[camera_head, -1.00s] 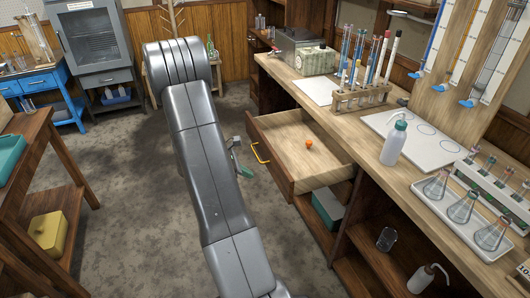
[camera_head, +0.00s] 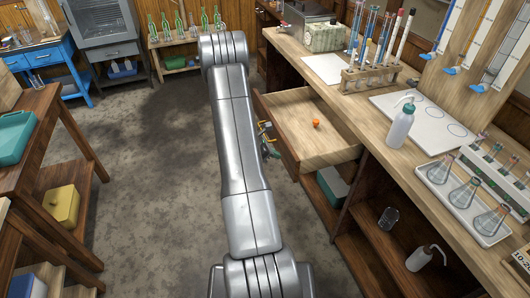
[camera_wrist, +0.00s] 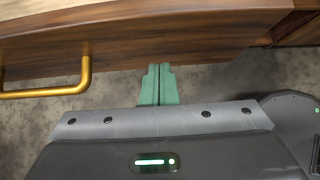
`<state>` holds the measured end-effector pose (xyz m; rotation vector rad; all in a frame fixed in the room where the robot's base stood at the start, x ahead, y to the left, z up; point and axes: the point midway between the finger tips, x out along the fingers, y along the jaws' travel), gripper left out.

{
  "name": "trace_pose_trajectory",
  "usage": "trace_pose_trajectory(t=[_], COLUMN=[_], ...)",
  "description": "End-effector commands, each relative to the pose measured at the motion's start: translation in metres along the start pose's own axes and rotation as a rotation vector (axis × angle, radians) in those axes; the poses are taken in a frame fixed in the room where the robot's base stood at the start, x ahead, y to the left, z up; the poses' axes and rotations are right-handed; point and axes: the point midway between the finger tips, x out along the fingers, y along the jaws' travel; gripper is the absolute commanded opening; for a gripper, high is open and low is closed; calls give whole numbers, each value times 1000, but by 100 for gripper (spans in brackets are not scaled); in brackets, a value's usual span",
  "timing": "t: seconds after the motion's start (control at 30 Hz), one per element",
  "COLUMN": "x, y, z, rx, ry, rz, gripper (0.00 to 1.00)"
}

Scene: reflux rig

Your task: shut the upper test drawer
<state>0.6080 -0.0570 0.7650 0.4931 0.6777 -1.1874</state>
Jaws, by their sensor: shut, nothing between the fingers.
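The upper test drawer (camera_head: 312,145) stands pulled out of the wooden bench, with a small orange ball (camera_head: 316,123) lying inside. Its wooden front (camera_wrist: 200,35) fills the top of the wrist view, and its brass handle (camera_wrist: 84,75) is at the left there. My gripper (camera_wrist: 158,70) is shut and empty. Its green fingers point at the lower part of the drawer front, to the right of the handle. The tips are at or very near the wood; I cannot tell whether they touch. In the head view my gripper (camera_head: 271,150) is partly hidden behind my arm.
The bench top holds a wash bottle (camera_head: 400,127), a rack of tubes (camera_head: 368,78) and a tray of flasks (camera_head: 492,236). A green box (camera_head: 333,186) sits beneath the drawer. A wooden shelf unit (camera_head: 60,235) stands left. The floor between is clear.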

Motion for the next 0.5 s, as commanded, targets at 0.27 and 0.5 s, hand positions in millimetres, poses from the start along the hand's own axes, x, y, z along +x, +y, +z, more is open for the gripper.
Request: trace_pose_trajectory(t=[0.27,0.5], x=[7,7], y=[0,0], z=[7,7], rx=[-1,0], ry=[0,0], rz=[0,0], gripper=[0,0])
